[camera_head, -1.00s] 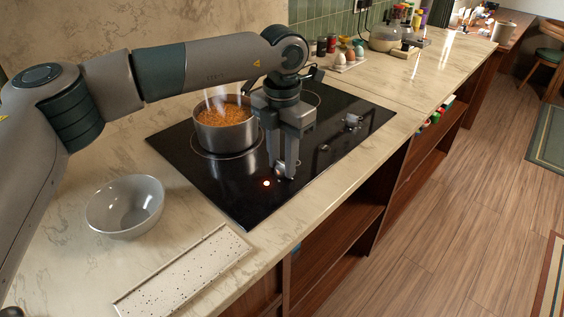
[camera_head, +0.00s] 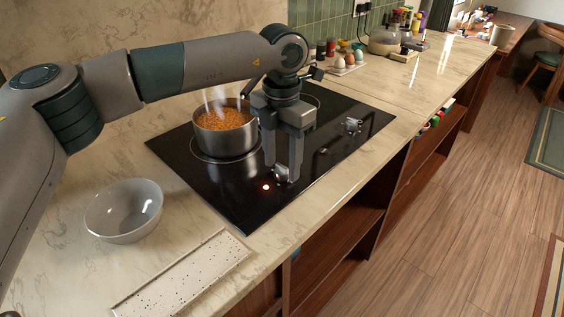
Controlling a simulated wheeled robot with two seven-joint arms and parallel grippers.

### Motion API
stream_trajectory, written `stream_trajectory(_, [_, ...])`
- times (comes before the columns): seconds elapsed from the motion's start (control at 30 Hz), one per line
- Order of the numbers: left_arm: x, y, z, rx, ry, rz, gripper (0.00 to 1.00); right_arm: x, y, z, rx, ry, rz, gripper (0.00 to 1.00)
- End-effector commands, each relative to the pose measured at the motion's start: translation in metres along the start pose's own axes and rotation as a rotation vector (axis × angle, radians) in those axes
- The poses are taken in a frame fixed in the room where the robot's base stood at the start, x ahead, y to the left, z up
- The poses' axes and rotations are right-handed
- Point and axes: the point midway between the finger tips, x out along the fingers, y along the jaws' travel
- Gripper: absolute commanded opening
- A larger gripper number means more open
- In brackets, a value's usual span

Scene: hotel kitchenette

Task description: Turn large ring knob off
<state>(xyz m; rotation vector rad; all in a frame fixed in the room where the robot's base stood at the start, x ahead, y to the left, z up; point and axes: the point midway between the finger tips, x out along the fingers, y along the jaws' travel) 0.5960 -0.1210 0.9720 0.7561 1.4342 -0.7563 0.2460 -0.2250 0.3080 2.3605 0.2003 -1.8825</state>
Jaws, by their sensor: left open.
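The black cooktop (camera_head: 232,205) is set in the marble counter. A metallic knob (camera_head: 281,177) stands near its front edge, low between and partly behind my fingers; its exact angle is hard to make out. A red light (camera_head: 265,187) glows on the glass just left of it. My left gripper (camera_head: 282,171) points down with its fingers open around the knob; I cannot tell whether they touch it. Another small knob (camera_head: 352,125) is further right on the cooktop. A pot (camera_head: 224,137) of steaming orange food stands on the left burner. My right gripper is not in view.
A grey bowl (camera_head: 124,211) and a speckled board (camera_head: 183,277) lie on the counter at the front left. Spice jars (camera_head: 326,48) and an egg holder (camera_head: 347,64) stand behind the cooktop. The counter to the right of the cooktop is mostly clear.

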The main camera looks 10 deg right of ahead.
Motion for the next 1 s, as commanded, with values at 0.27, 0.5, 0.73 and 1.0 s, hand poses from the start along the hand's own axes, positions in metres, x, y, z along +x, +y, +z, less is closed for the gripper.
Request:
stream_trajectory(0.27, [-0.037, 0.000, 0.001, -0.001, -0.002, 0.002, 0.46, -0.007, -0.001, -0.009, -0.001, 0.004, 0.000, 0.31])
stream_trajectory(0.5, [-0.086, 0.000, 0.001, -0.002, -0.002, 0.001, 0.46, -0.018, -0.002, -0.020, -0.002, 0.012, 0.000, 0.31])
stream_trajectory(0.73, [-0.131, 0.000, 0.001, -0.002, -0.002, 0.001, 0.46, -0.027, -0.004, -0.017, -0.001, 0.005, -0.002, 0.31])
stream_trajectory(1.0, [-0.162, 0.000, 0.001, -0.001, -0.001, 0.001, 0.46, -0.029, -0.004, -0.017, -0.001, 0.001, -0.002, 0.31])
